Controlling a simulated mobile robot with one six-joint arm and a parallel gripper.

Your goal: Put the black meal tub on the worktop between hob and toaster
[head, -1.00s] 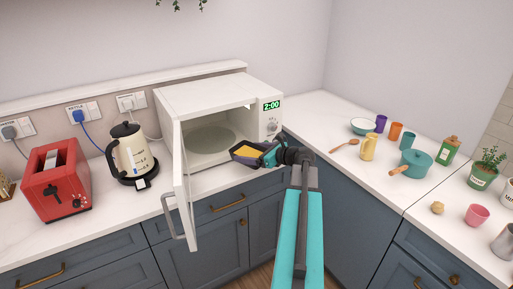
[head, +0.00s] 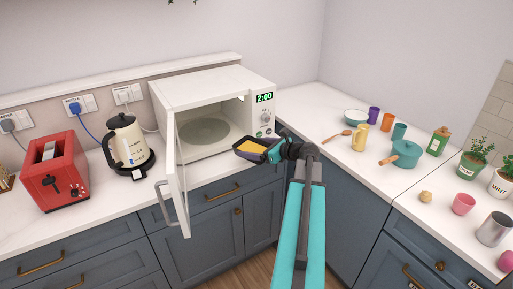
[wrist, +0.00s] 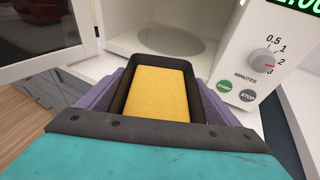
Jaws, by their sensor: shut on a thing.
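The black meal tub (head: 242,146) holds a flat yellow filling and is gripped by my gripper (head: 264,151) just in front of the microwave (head: 215,97). In the wrist view the tub (wrist: 197,92) sits level between the purple finger pads, with its far end towards the microwave opening. The microwave door (head: 181,175) stands open and its cavity, with a round turntable (head: 204,131), is empty. The red toaster (head: 56,172) stands on the worktop (head: 100,210) at the left. I cannot see the hob.
A cream kettle (head: 126,145) on its base stands between toaster and microwave. The open door juts over the worktop edge, left of my gripper. The right counter carries a teal pot (head: 407,154), a yellow jug (head: 360,138), several cups and plants.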

